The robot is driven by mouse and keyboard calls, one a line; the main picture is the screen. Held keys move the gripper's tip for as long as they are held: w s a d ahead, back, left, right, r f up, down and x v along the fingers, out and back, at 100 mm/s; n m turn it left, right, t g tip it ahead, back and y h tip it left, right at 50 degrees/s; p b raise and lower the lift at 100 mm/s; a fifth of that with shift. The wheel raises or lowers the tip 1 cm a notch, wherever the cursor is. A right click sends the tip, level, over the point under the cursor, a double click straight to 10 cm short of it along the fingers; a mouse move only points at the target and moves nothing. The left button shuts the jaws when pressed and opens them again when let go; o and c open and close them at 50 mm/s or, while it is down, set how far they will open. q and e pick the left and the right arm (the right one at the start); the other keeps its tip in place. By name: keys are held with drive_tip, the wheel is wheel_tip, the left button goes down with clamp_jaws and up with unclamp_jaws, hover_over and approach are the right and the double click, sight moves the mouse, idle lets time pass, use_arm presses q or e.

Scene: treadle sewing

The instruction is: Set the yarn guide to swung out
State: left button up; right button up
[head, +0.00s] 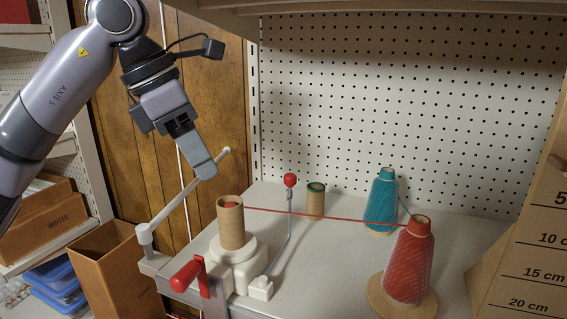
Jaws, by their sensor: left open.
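The yarn guide (288,232) appears to be the thin grey metal arm with a red ball on top, rising from a small white block beside the white yarn winder (235,270). It leans slightly right and stands upright. A red yarn passes by it from the red cone (408,265) to the cardboard core (231,225) on the winder. My left gripper (207,171) is open, pointing down, above and left of the core, apart from the guide. It overlaps the upper part of a slim white arm in the picture. My right gripper is not in view.
The slim white arm (172,205) slants up from the table's left corner. A red crank handle (186,276) sticks out at the winder's front. A teal cone (383,203) and a small green-rimmed tube (315,200) stand behind. A cardboard ruler board (535,250) is at right.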

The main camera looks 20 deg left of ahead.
use_arm(q)
drive_tip(key=p, duration=0.3)
hover_over(287, 176)
drive_tip(key=s+a, duration=0.2)
drive_tip(key=shift+w+d+x, duration=0.1)
drive_tip(key=shift+w+x, duration=0.1)
drive_tip(key=shift+x, duration=1.15)
drive_tip(key=shift+w+d+x, duration=0.15)
drive_tip(key=shift+x, duration=1.15)
drive_tip(key=shift+r, duration=0.15)
clamp_jaws()
